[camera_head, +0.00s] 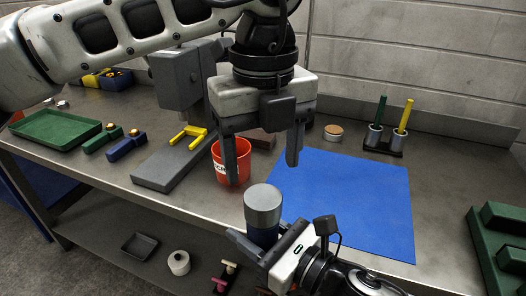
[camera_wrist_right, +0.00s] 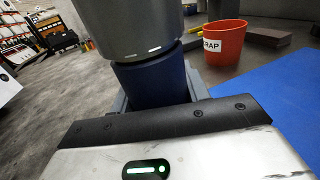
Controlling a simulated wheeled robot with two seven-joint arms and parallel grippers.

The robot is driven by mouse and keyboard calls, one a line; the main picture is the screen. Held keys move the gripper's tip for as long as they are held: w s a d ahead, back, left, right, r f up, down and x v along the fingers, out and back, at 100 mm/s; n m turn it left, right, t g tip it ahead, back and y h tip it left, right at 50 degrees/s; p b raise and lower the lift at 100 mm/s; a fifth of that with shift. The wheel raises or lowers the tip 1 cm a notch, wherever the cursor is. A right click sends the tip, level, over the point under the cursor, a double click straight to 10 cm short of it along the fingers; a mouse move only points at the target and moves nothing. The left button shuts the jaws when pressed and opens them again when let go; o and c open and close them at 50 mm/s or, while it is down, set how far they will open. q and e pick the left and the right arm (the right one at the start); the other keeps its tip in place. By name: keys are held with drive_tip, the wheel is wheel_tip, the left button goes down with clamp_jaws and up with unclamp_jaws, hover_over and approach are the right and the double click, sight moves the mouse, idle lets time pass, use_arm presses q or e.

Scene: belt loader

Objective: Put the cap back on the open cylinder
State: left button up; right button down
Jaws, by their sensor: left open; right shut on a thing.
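A dark blue cylinder (camera_head: 262,236) stands about upright in my right gripper (camera_head: 264,243), which is shut on it in front of the table's near edge. A grey cap (camera_head: 263,203) sits on top of the cylinder. In the right wrist view the grey cap (camera_wrist_right: 135,25) is wider than the blue cylinder (camera_wrist_right: 152,82) and overhangs it; I cannot tell whether it is fully seated. My left gripper (camera_head: 263,165) is open and empty, pointing down just above the cap, apart from it. The cylinder's lower part is hidden by the right gripper.
A red scrap cup (camera_head: 229,165) stands behind my left gripper's finger. A blue mat (camera_head: 350,195) lies to the right. A grey stand with a yellow fork (camera_head: 188,137), a green tray (camera_head: 55,127), a pen holder (camera_head: 382,148) and a green block (camera_head: 500,235) stand around.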

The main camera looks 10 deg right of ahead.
sight(263, 196)
use_arm(q)
drive_tip(key=shift+f, duration=4)
